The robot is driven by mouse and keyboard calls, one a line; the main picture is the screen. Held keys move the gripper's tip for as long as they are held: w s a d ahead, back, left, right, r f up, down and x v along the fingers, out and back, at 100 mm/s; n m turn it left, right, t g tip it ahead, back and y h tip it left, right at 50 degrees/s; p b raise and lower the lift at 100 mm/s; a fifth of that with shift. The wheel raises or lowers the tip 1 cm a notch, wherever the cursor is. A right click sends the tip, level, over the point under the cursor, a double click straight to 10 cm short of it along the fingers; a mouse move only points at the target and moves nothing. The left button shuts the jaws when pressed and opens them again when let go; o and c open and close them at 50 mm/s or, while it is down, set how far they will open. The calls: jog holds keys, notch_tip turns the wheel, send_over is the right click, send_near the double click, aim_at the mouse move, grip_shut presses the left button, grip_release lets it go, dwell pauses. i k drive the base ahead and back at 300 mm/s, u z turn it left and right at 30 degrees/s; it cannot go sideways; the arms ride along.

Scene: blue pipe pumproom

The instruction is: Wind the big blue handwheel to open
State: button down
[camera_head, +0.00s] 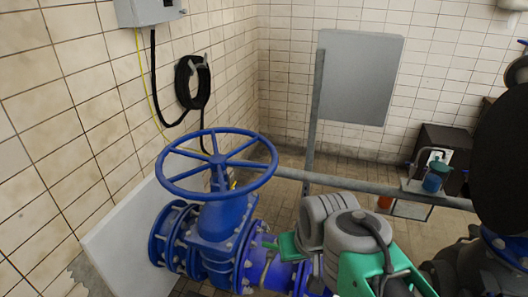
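The big blue handwheel (217,186) lies nearly level on top of a blue valve (221,221), left of the middle. It has a round rim and several spokes, and its whole rim is in sight. The valve body is bolted by flanges into a blue pipe line. My grey and green arm parts show low in the middle, right of the valve and in front of the pipe. They are apart from the wheel in the picture. No gripper fingers can be made out, and nothing touches the wheel's rim.
A grey rail (348,187) runs behind the wheel, with an upright post (314,120). A white slab (125,240) leans left of the valve. A black hose coil (190,83) hangs on the tiled wall. A large black disc (503,160) stands at right. Space above the wheel is clear.

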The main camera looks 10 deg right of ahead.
aim_at(219, 163)
jog(key=u, duration=0.5)
jog(key=i, duration=1.05)
jog(key=z, duration=0.25)
